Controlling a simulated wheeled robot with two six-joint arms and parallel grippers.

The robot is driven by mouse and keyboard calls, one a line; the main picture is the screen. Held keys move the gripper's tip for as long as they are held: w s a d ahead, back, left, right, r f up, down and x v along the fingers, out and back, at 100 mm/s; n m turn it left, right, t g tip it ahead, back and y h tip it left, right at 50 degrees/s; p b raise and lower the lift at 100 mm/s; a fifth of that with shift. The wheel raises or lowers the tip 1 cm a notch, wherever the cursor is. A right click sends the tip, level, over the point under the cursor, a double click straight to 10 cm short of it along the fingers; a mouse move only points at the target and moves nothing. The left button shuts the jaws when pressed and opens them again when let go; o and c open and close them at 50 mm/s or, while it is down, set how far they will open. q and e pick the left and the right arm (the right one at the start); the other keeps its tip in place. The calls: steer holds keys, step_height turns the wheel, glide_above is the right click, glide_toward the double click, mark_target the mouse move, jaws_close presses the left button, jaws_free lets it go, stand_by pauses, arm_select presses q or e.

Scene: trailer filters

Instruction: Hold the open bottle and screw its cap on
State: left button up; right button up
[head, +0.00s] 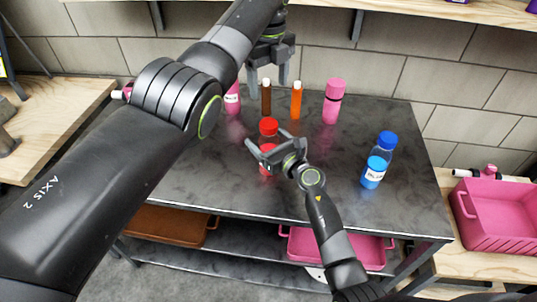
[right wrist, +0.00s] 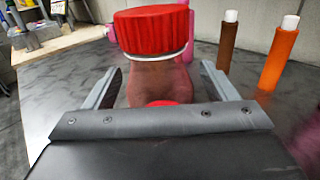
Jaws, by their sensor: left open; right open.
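A clear bottle with a red cap (head: 268,126) and red contents stands on the dark table. In the right wrist view the red cap (right wrist: 152,32) sits on top of this bottle (right wrist: 160,83), with a pale ring under it. My right gripper (head: 265,146) is open, with a finger on either side of the bottle; I cannot tell whether they touch it. My left gripper (head: 268,80) is open and empty, pointing down near the back of the table, above or behind the brown bottle. I cannot make out an uncapped bottle or a loose cap.
A brown bottle (head: 266,100), an orange bottle (head: 296,101) and pink bottles (head: 333,105) (head: 233,99) stand along the back. A blue bottle (head: 376,166) stands at right. A pink bin (head: 497,213) is beyond the right edge. The dark table (head: 330,170) is bare between them.

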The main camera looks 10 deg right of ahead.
steer(key=v, duration=1.7)
steer(key=shift+b, duration=0.35)
